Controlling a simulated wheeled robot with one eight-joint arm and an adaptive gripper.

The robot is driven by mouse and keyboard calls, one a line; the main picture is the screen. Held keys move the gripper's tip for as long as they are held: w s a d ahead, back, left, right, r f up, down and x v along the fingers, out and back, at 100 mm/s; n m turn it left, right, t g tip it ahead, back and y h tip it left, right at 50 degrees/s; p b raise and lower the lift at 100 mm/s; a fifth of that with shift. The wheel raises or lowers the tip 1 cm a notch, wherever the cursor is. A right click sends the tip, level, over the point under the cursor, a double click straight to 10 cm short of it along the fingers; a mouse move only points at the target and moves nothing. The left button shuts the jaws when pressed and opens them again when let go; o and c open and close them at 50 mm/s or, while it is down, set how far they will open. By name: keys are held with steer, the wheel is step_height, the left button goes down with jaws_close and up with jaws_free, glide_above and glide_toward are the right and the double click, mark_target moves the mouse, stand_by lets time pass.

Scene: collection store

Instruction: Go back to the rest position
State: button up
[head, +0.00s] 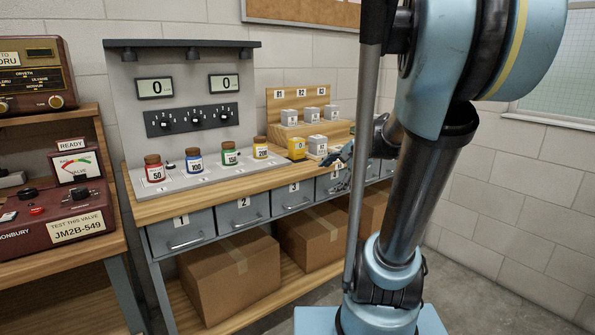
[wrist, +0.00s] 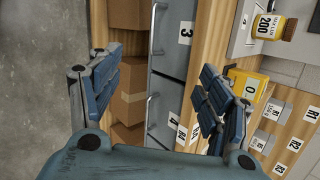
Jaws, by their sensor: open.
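My gripper (wrist: 160,90) is open in the wrist view, with its blue-padded fingers wide apart and nothing between them. Through the gap show the grey drawer fronts, with labels 3 and 4, and the bench edge. In the head view my gripper (head: 343,162) is small and partly hidden behind my own arm, near the bench's front edge by drawer 4. A yellow box (head: 297,148) stands on the bench just left of it. The same box (wrist: 250,83) shows beside the right finger in the wrist view. I cannot tell whether they touch.
The wooden bench (head: 214,203) carries several labelled bottles and a panel with two displays reading 0. Small grey boxes (head: 317,144) stand near my gripper, others on a stepped rack (head: 300,98). Cardboard boxes (head: 230,275) fill the lower shelf. Bare floor (wrist: 40,80) lies left in the wrist view.

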steer(key=s+d+f+n+g+h, duration=0.1)
steer(key=s+d+f+n+h, duration=0.1)
steer(key=s+f+n, duration=0.2)
steer(key=s+d+f+n+g+h, duration=0.1)
steer(key=s+d+f+n+h, duration=0.1)
steer(key=s, duration=0.7)
steer(key=s+d+f+n+g+h, duration=0.1)
steer(key=s+d+f+n+h, duration=0.1)
steer(key=s+f+n, duration=0.3)
steer(key=shift+s+d+f+n+h, duration=0.4)
steer(key=shift+s+d+f, duration=0.45)
steer(key=shift+s, duration=0.4)
steer(key=shift+a, duration=0.1)
steer(key=shift+w+f, duration=0.25)
steer(key=shift+w, duration=0.15)
